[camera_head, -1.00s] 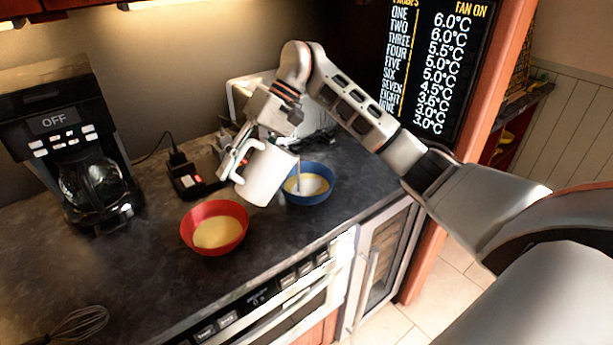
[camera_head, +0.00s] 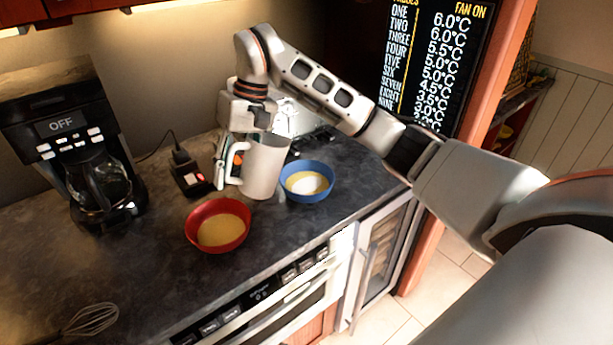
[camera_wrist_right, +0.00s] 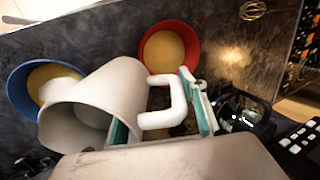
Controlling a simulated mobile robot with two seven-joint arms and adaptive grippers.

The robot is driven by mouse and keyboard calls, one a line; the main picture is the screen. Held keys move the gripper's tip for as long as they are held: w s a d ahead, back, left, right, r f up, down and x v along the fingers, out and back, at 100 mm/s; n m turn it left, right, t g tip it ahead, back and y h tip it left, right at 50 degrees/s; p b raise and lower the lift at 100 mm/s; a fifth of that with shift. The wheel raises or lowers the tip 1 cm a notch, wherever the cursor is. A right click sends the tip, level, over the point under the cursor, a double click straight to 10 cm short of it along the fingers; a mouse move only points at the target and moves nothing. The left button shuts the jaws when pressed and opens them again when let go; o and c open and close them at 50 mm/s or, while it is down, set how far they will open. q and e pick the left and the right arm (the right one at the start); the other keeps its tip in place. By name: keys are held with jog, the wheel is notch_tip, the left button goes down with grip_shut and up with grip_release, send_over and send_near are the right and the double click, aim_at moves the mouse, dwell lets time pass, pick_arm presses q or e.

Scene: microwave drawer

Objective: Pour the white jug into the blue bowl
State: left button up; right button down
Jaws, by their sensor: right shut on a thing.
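The white jug (camera_head: 263,168) is held nearly upright by my right gripper (camera_head: 230,163), just left of the blue bowl and behind the red bowl. In the right wrist view the gripper (camera_wrist_right: 168,112) is shut on the jug's handle (camera_wrist_right: 170,117), and the jug (camera_wrist_right: 100,97) is seen from its mouth side. The blue bowl (camera_head: 292,196) stands on the counter with yellow and white contents. It also shows in the right wrist view (camera_wrist_right: 20,92). I cannot tell whether the jug touches the counter. My left gripper is not in view.
A red bowl (camera_head: 213,244) with yellow contents stands in front of the jug. A coffee maker (camera_head: 68,130) stands at the left, and a whisk (camera_head: 90,318) lies front left. A small black device (camera_head: 188,180) is behind the red bowl.

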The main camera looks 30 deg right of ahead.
jog(key=shift+a+f+h+b, duration=0.2)
jog(key=shift+f+h, duration=0.3)
jog(key=shift+h, duration=0.05)
jog(key=shift+a+f+h+b, duration=0.15)
jog(key=shift+f+h+b, duration=0.05)
jog(key=shift+f+h, duration=0.35)
jog(key=shift+a+f+h+b, duration=0.15)
jog(key=shift+f+h+b, duration=0.15)
jog(key=shift+h+b, duration=0.1)
jog(key=shift+r, duration=0.25)
notch_tip(320, 180, up, 2)
jog(key=shift+p, duration=0.75)
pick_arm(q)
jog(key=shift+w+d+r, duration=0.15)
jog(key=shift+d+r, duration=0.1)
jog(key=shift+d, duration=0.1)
pick_arm(e)
jog(key=shift+r, duration=0.85)
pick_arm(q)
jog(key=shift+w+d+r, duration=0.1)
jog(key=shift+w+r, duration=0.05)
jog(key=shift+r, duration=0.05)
